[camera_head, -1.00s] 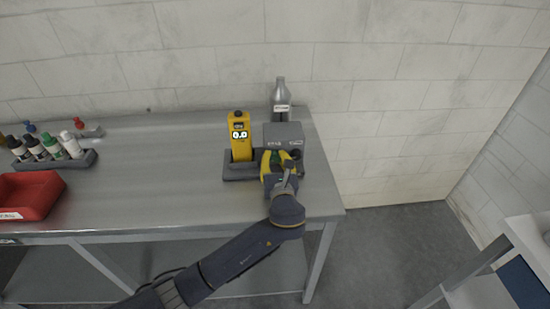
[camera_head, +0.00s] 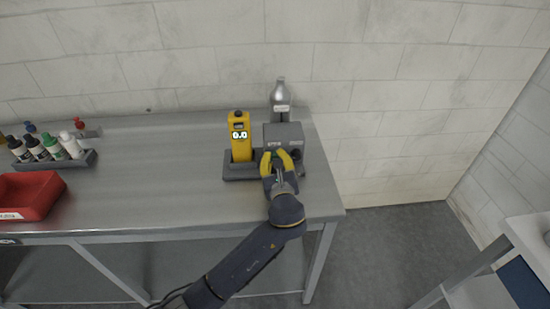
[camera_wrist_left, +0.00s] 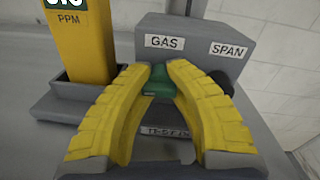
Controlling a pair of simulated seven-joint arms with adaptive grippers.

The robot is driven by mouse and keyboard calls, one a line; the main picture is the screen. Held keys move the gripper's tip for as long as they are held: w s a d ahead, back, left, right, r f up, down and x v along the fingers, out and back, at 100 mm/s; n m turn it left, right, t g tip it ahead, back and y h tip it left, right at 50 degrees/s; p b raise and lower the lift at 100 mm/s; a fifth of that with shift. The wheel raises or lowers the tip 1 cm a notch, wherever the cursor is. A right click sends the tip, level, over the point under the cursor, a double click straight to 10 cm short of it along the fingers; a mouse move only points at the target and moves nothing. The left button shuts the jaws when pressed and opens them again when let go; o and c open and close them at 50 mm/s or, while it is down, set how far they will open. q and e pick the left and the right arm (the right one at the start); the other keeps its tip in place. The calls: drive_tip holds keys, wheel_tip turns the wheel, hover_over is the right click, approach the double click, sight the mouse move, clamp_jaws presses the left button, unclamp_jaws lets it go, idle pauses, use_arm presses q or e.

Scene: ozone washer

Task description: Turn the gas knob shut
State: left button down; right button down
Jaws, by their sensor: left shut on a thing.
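The gas knob is green and shows in the left wrist view (camera_wrist_left: 160,82), on the front of a grey box (camera_wrist_left: 185,30) under a "GAS" label. The same grey box is on the table in the head view (camera_head: 284,134). My left gripper (camera_head: 277,155) has yellow fingers and is shut on the knob; in the left wrist view its fingertips (camera_wrist_left: 160,75) close in from both sides of it. Part of the knob is hidden by the fingers. My right gripper is not in view.
A yellow meter (camera_head: 240,140) stands in the dock just left of the box. A silver bottle (camera_head: 280,95) is behind it. A red tray (camera_head: 38,192) and a rack of small bottles (camera_head: 85,160) are at the left. The table's middle is clear.

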use_arm(q)
drive_tip(key=shift+d, duration=0.1)
drive_tip(key=c, duration=1.1)
unclamp_jaws()
drive_tip(key=s, duration=0.4)
drive_tip(key=s+d, duration=0.1)
drive_tip(key=s, duration=0.7)
drive_tip(key=shift+d+r, duration=0.1)
drive_tip(key=shift+d, duration=0.15)
